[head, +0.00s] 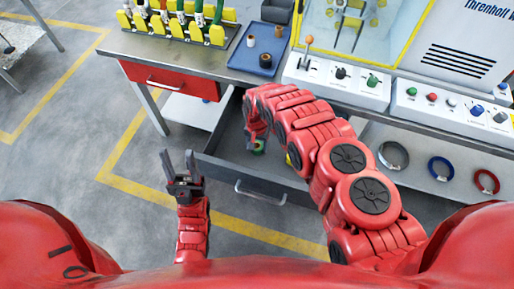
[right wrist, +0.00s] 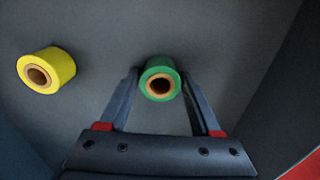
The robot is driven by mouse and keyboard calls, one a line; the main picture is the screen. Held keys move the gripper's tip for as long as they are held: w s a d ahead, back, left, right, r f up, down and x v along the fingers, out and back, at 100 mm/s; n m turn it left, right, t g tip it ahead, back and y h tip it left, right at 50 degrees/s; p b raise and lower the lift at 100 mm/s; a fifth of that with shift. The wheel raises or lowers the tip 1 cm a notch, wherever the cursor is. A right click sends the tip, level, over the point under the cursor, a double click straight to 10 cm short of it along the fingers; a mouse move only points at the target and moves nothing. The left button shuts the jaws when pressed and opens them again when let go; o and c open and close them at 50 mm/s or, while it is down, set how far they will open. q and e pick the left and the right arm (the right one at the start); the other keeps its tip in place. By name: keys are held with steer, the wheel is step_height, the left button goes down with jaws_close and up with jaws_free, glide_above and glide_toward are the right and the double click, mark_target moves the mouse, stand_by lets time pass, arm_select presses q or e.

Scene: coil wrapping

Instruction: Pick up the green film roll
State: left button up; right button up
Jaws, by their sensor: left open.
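The green film roll (head: 259,148) is in the open grey drawer under the bench. In the right wrist view the green film roll (right wrist: 161,68) shows its tan core and dark hole towards the camera. My right gripper (head: 257,139) reaches down into the drawer over it. In the wrist view my right gripper (right wrist: 160,78) is open, with one finger on each side of the roll. I cannot tell whether either finger touches it. My left gripper (head: 180,155) is open and empty, in the air left of the drawer.
A yellow roll (right wrist: 46,70) is left of the green one inside the drawer (head: 216,170). The drawer walls stand close around my right gripper. A blue tray (head: 245,59) with small rolls is on the bench above. Wire coils (head: 440,168) are on the shelf at right.

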steer(key=c, duration=0.9)
steer(key=shift+w+r, duration=0.1)
steer(key=shift+r, duration=0.05)
